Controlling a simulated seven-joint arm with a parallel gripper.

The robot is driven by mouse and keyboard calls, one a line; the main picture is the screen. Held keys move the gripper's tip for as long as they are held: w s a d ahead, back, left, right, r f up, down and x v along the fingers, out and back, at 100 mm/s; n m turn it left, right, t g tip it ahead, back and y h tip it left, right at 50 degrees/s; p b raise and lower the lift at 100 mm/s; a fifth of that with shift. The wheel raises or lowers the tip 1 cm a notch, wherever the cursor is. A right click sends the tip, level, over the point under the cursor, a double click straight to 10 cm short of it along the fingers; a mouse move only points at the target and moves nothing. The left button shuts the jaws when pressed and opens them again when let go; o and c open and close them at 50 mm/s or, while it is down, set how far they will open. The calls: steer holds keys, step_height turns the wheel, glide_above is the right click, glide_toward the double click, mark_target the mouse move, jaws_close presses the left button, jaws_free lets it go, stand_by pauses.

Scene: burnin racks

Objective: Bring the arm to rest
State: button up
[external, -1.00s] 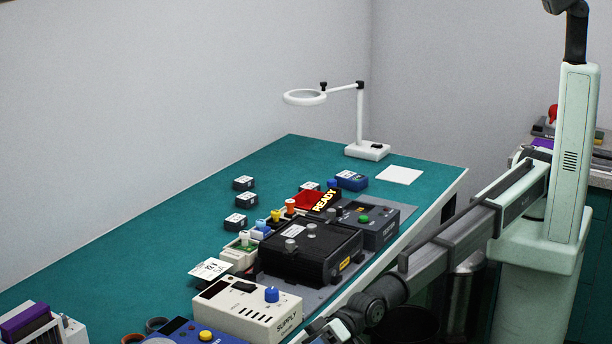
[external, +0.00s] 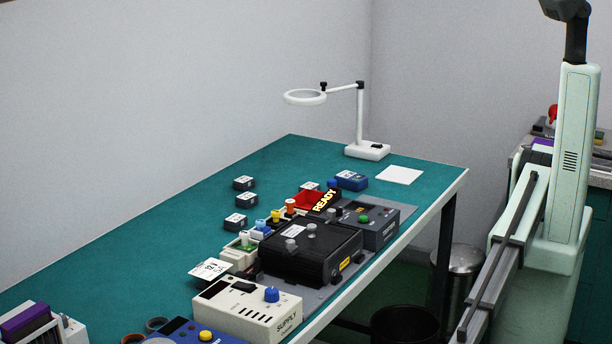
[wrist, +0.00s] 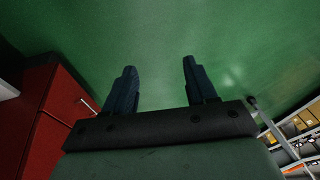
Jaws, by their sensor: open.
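My gripper (wrist: 160,82) shows in the wrist view with its two dark fingers spread apart and nothing between them. Green floor lies beyond the fingertips. In the external view my arm hangs down at the right, beside the table, and its lower end runs out of the bottom of the picture, so the gripper is hidden there. The teal-topped table (external: 130,250) stands to the left of the arm, with a gap between them.
On the table are a black box (external: 310,255), a white supply unit (external: 245,312), a ring lamp (external: 368,151) and several small blocks. Bins (external: 402,325) stand below its right edge. The wrist view shows a red cabinet (wrist: 65,105) at left and a shelf (wrist: 300,130) at right.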

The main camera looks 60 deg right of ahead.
steer(key=w+d+f+m+h, duration=0.15)
steer(key=w+d+f, duration=0.25)
steer(key=w+d, duration=0.75)
steer(key=w+d+f+m+h, duration=0.1)
steer(key=w+d+f+m, duration=0.3)
steer(key=w+d, duration=0.7)
steer(key=w+d+f+m, duration=0.1)
steer(key=w+d+f, duration=0.1)
steer(key=w+d, duration=0.5)
steer(key=w+d+f+m, duration=0.1)
steer(key=w+d, duration=0.3)
steer(key=d, duration=0.6)
steer(key=w+d+f+m+g+h, duration=0.15)
steer(key=d+m, duration=0.35)
steer(key=d, duration=1.8)
steer(key=s+d+r+m+g, duration=0.1)
steer(key=s+d+m, duration=0.2)
steer(key=s+d, duration=0.3)
steer(key=s+d+r+m+g+y, duration=0.1)
steer(key=s+d, duration=0.5)
steer(key=d, duration=0.6)
steer(key=shift+s+d+r+m+g, duration=0.2)
steer(key=shift+m+g, duration=0.25)
steer(key=shift+m, duration=0.7)
steer(key=shift+o, duration=0.2)
steer(key=shift+f, duration=0.1)
